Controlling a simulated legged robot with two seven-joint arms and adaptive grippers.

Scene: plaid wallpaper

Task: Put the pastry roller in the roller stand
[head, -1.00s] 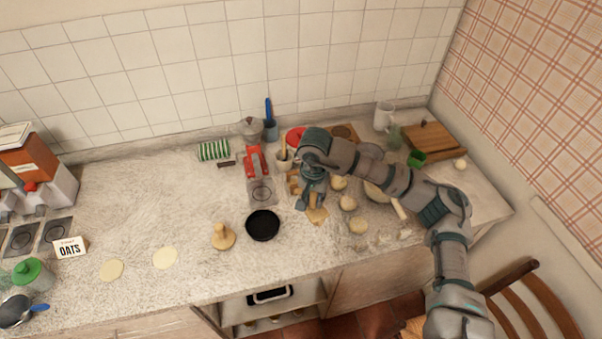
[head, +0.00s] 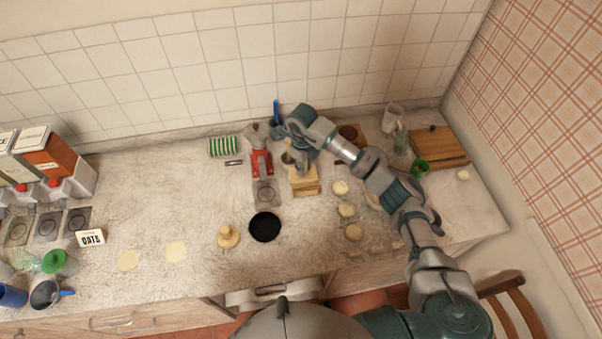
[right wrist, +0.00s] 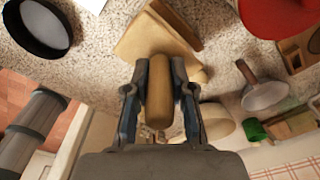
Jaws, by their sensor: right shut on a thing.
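My right gripper (head: 302,164) is low over a pale wooden stand (head: 305,188) near the middle of the counter. In the right wrist view, the gripper (right wrist: 159,90) is shut on a light wooden cylinder, the pastry roller (right wrist: 158,108). The roller lies lengthwise between the fingers. The wooden stand (right wrist: 140,42) shows just beyond the roller's far end in that view. In the head view the gripper and wrist hide the roller. I cannot tell whether the roller touches the stand. My left gripper is out of view.
A black dish (head: 265,227) and a wooden knobbed piece (head: 228,236) stand left of the stand. Dough balls (head: 346,210) lie to the right. The counter's left middle is mostly clear.

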